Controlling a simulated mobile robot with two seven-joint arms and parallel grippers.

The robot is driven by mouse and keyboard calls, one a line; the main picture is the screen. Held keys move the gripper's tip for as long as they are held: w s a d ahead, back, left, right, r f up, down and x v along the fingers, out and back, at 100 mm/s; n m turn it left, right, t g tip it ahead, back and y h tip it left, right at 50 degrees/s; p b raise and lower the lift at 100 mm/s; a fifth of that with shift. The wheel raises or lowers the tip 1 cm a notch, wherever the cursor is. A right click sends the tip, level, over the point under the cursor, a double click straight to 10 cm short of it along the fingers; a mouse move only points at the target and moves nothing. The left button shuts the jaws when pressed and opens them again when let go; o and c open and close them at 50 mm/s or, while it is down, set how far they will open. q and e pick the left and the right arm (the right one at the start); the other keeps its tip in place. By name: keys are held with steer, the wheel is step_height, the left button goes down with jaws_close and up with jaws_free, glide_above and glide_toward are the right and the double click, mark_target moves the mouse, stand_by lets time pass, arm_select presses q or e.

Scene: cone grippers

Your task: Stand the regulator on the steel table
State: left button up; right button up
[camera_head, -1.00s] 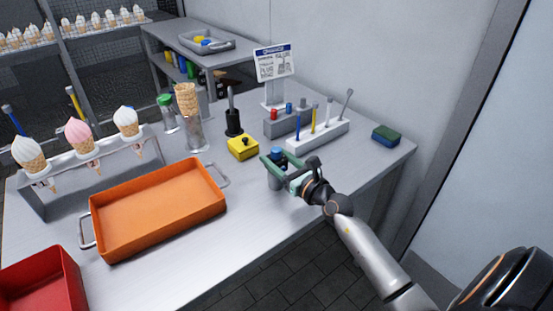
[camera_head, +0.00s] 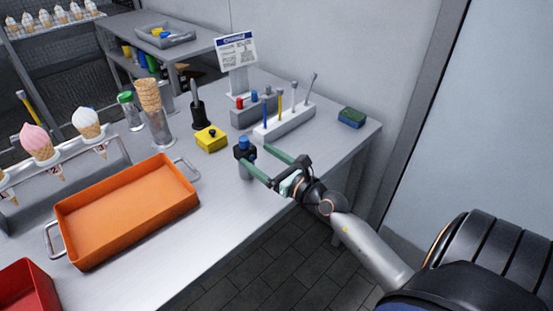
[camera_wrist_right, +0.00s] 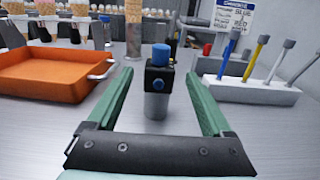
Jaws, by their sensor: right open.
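The regulator (camera_head: 245,172) has a blue knob, a black body and a grey cylindrical lower part. It stands upright on the steel table (camera_head: 222,225), near the front edge. It also shows in the right wrist view (camera_wrist_right: 156,104), with a small blue dial on its front. My right gripper (camera_head: 258,156) is open, its green fingers pointing at the regulator. In the right wrist view the regulator appears centred between the fingertips, with a gap on each side. My left gripper is not in view.
A yellow box (camera_head: 211,139) and a black holder (camera_head: 198,113) stand behind the regulator. An orange tray (camera_head: 125,220) lies to the left. A white rack (camera_head: 285,124) with several tools and a green-blue sponge (camera_head: 351,117) are to the right. The tabletop in front of the yellow box is clear.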

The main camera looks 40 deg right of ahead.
steer(key=shift+s+d+b, duration=0.15)
steer(key=shift+s+b, duration=0.05)
steer(key=shift+s, duration=1.3)
steer(key=shift+s+d+b, duration=0.1)
steer(key=shift+s+b, duration=0.1)
steer(key=shift+s, duration=1.25)
